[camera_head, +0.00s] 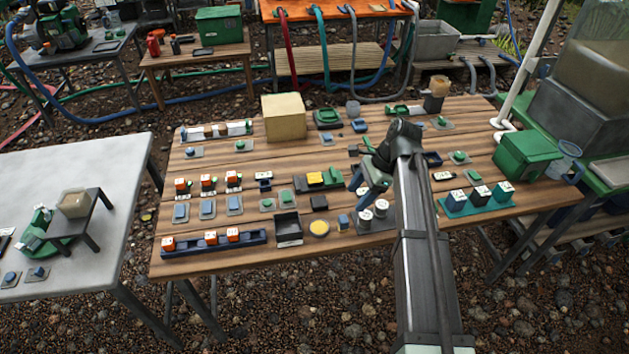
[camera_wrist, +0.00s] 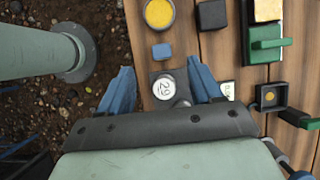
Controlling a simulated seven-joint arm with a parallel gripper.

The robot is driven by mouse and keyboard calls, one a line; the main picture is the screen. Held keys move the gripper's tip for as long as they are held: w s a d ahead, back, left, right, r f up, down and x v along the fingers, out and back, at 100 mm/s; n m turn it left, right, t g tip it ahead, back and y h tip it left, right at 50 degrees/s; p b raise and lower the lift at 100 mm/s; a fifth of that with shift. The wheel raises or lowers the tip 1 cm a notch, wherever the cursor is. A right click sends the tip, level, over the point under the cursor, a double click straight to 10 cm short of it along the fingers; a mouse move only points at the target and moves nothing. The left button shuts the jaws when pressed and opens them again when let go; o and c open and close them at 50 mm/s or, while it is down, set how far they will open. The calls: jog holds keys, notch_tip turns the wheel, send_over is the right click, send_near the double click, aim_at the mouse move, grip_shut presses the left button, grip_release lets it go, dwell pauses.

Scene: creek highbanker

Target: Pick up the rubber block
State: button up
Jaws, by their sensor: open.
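A small plain black block (camera_head: 319,202) lies on the wooden table, left of my gripper; it looks most like the rubber block, but I cannot be sure of its material. In the wrist view the black block (camera_wrist: 211,14) is at the top edge, beyond the fingertips. My gripper (camera_head: 364,190) is over the table's front middle, its blue fingers apart. In the wrist view a white-topped cylinder marked 29 (camera_wrist: 165,89) shows in the gap between the fingers (camera_wrist: 162,80); it appears to stand below them, not held.
A yellow-topped round dish (camera_head: 319,228), a small blue block (camera_head: 343,222) and a black open tray (camera_head: 288,229) are near the black block. Two white-topped cylinders (camera_head: 381,207) stand under my gripper. A green block with yellow (camera_head: 318,180) lies behind.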

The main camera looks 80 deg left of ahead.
dwell(0.3)
jog(key=o, duration=0.3)
jog(key=shift+o, duration=0.2)
